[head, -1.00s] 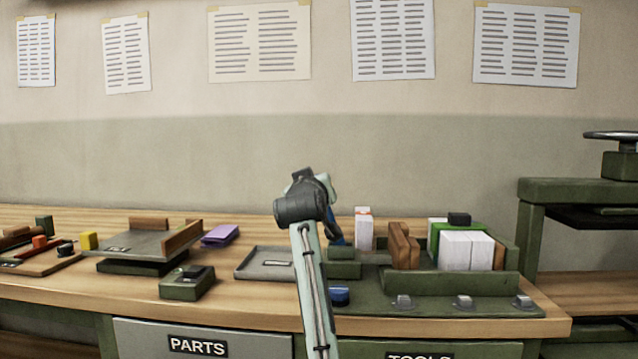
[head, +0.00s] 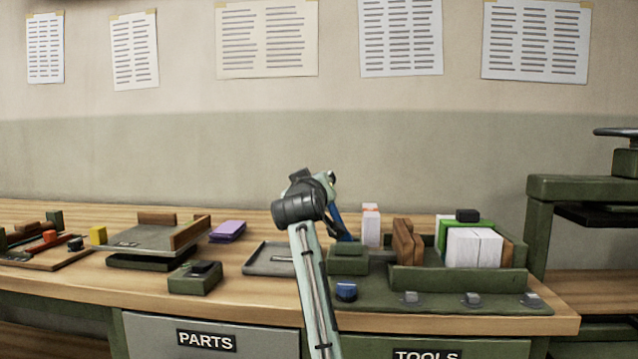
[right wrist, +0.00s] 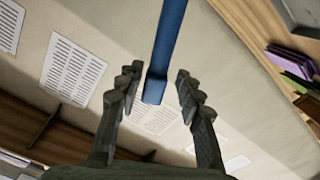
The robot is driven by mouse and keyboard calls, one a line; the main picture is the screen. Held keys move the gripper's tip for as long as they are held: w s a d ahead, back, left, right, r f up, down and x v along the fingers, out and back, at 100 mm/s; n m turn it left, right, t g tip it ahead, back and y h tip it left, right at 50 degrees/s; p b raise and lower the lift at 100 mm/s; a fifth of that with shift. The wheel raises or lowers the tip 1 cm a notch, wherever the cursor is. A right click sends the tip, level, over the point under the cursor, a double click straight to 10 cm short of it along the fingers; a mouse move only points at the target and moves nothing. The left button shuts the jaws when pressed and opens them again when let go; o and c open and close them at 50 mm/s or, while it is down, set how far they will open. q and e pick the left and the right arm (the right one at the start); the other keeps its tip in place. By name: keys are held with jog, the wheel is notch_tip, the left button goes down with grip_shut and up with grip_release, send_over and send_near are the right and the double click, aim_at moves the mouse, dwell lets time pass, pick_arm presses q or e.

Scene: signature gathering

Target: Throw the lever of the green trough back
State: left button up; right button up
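The green trough (head: 455,282) stands on the right part of the bench, with white blocks, brown boards and a green piece in it. A blue lever (head: 340,224) rises near its left end, partly hidden behind my right arm. In the right wrist view the blue lever (right wrist: 168,45) comes down from the top, its end between the fingers. My right gripper (right wrist: 156,80) is open, with gaps showing on both sides of the lever. In the head view my wrist hides its fingers. My left gripper is in neither view.
A green box (head: 347,260) stands left of the trough, with a blue knob (head: 346,291) in front. A shallow grey tray (head: 268,262), a purple block (head: 228,231) and a small dark green box (head: 195,278) lie further left. A press (head: 585,190) stands at the right.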

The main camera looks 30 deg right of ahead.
jog(key=shift+s+d+r, duration=0.1)
jog(key=v, duration=1.2)
dwell(0.4)
